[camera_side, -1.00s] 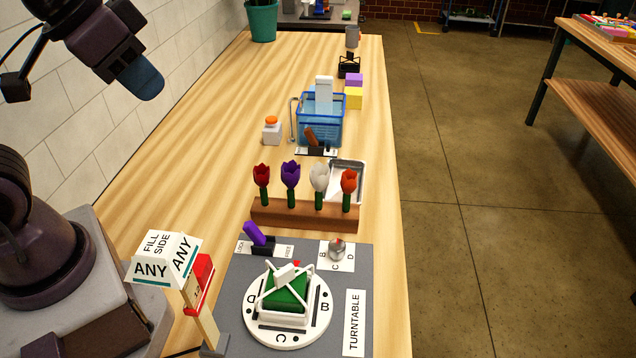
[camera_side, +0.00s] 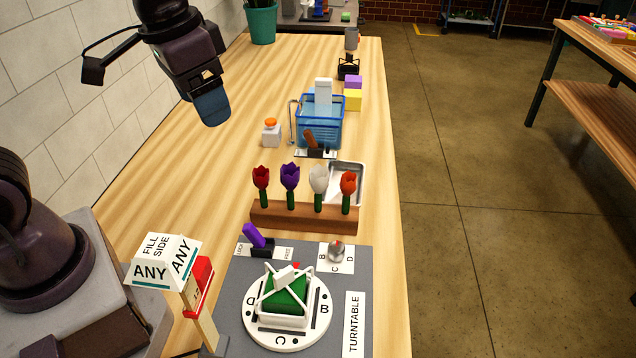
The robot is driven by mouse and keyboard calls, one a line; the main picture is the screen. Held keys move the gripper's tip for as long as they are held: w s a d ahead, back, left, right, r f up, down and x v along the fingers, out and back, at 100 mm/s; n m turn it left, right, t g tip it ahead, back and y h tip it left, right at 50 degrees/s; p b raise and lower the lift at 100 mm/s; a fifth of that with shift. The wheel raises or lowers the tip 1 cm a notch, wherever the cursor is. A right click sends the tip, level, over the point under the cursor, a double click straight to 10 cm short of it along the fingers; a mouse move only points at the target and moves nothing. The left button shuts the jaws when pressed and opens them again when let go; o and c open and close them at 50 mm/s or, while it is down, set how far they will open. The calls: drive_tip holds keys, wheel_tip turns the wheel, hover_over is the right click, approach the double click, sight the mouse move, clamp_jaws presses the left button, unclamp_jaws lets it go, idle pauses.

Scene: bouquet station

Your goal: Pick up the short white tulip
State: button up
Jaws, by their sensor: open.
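The white tulip (camera_side: 319,179) stands upright on a green stem in a brown wooden rack (camera_side: 303,217). A purple tulip (camera_side: 290,176) is on its left and an orange-red tulip (camera_side: 348,183) on its right. A dark red tulip (camera_side: 261,177) stands at the rack's left end. The flowers look similar in height in this view. My gripper (camera_side: 212,108) is in the air at the upper left, apart from the tulips, with its blue fingers pointing down. It holds nothing that I can see; the gap between its fingers is hidden.
A turntable (camera_side: 287,336) with a green block in a white frame is in front of the rack. A sign (camera_side: 163,262) stands left of it. The table left of the rack is clear.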

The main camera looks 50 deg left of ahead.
sight(318, 184)
drive_tip(key=w+f+m, duration=0.1)
drive_tip(key=w+f, duration=0.2)
drive_tip(key=w, duration=0.3)
drive_tip(key=w+d+f+m+g, duration=0.1)
drive_tip(key=w+f, duration=0.2)
drive_tip(key=w, duration=0.2)
drive_tip(key=w+d+f+m+g, duration=0.1)
drive_tip(key=w+f, duration=0.2)
drive_tip(key=w, duration=0.3)
drive_tip(key=shift+w+d+f+m, duration=0.1)
drive_tip(key=shift+w+f+m, duration=0.2)
drive_tip(key=shift+w+f, duration=0.05)
drive_tip(key=shift+f, duration=0.4)
drive_tip(key=f, duration=1.2)
drive_tip(key=shift+s+d, duration=0.1)
drive_tip(key=shift+s, duration=0.1)
drive_tip(key=c, duration=0.8)
